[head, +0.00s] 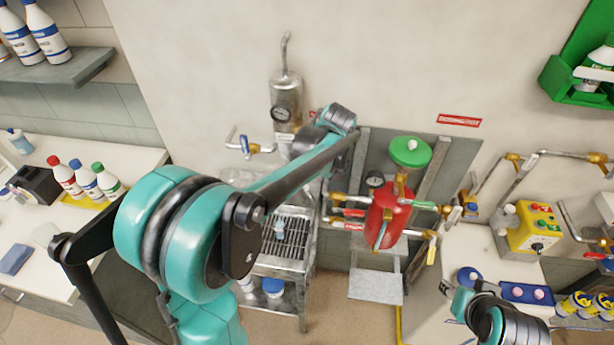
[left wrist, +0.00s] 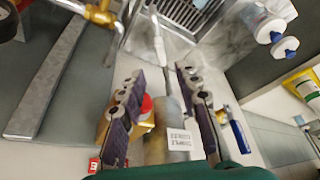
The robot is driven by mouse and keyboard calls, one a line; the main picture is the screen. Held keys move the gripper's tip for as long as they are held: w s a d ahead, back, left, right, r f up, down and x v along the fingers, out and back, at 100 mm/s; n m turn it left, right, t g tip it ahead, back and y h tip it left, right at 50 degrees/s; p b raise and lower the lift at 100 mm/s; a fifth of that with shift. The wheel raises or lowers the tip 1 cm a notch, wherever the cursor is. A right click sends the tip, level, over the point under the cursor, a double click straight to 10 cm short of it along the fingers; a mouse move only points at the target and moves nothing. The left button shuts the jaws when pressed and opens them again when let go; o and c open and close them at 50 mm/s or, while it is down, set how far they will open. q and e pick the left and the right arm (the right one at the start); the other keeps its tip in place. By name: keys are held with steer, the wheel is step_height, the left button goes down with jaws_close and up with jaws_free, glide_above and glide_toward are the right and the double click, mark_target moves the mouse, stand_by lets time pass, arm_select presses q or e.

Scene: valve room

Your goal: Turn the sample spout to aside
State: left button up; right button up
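In the left wrist view, a thin grey spout (left wrist: 168,78) with a white tip (left wrist: 160,48) reaches out over a grated metal sink (left wrist: 187,13). My left gripper (left wrist: 160,82) is open, with its two dark purple fingers apart on either side of the spout's pipe. I cannot tell whether either finger touches it. In the head view, my left arm crosses the middle and hides the spout's base and most of the left gripper. The grated sink (head: 297,248) shows below that arm. My right gripper (head: 458,303) is low at the right; its finger opening is unclear.
A steel cylinder with a gauge (head: 286,100) is on the wall above the sink. A red vessel (head: 387,217) with brass valves stands to the right. A small tap with a blue handle (head: 245,146) is at the left. Bottles (head: 85,180) stand on the left counter.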

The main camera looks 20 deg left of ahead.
arm_select(q)
steer(key=shift+v, duration=1.95)
